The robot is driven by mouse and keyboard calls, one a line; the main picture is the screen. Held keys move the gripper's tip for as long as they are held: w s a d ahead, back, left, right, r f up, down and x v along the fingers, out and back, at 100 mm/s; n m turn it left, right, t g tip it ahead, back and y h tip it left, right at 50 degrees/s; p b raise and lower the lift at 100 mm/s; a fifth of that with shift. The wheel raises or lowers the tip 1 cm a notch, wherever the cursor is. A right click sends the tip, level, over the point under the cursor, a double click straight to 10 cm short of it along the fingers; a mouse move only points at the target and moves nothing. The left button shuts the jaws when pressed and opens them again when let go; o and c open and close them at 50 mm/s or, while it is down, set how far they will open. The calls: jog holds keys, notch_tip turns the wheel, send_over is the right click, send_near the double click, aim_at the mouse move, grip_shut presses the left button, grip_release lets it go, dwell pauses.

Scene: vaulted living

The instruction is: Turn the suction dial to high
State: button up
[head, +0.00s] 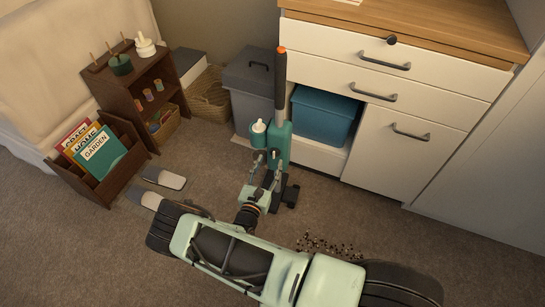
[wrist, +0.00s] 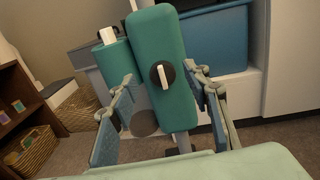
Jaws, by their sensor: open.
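The teal upright vacuum (head: 277,145) stands on the carpet before the white cabinet, with a dark handle and an orange tip. Its teal body (wrist: 158,35) fills the middle of the wrist view. The suction dial (wrist: 161,75) is a round black knob with a white pointer on the body's front. The pointer is nearly upright, its top leaning slightly left. I cannot read any markings around it. My gripper (head: 266,170) is open in front of the vacuum. In the wrist view my gripper (wrist: 160,92) has one finger on each side of the dial, apart from it.
A grey bin (head: 248,85) and a blue tub (head: 324,115) are behind the vacuum. A cabinet (head: 395,80) stands at the right. Dark debris (head: 328,245) lies on the carpet. Slippers (head: 163,178) and a magazine rack (head: 98,165) are at the left.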

aim_at(274, 153)
jog(key=shift+b+x, duration=0.4)
jog(key=shift+x, duration=1.9)
jog(key=shift+c, duration=0.2)
jog(key=c, duration=1.1)
